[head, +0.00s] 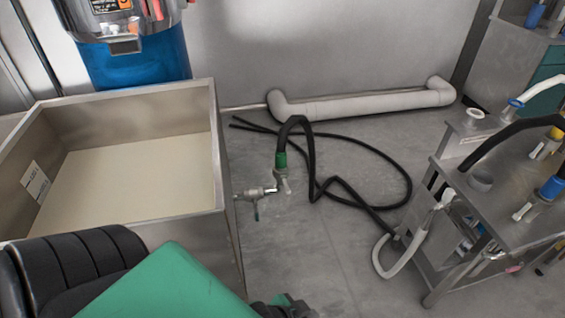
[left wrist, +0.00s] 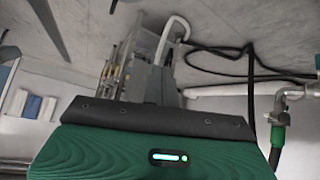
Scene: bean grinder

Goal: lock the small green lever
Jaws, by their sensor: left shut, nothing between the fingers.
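The small green lever (head: 256,211) hangs from the metal valve (head: 258,192) on the right side of the steel tank. A black hose with a green collar (head: 281,160) joins the valve's outer end, where a pale handle also hangs. My left gripper (head: 287,306) is at the bottom edge, in front of and below the valve, apart from the lever. It is shut and empty, and its fingertips are small and partly cut off. The left wrist view shows the metal fitting (left wrist: 287,95) and green collar (left wrist: 278,136) at the right edge; I cannot make out the lever there. My right gripper is out of view.
The open steel tank (head: 219,185) fills the left side. A black hose (head: 352,205) loops over the floor behind and right of the valve. A metal cart (head: 520,230) with hoses stands at the right. Grey floor between valve and cart is mostly free.

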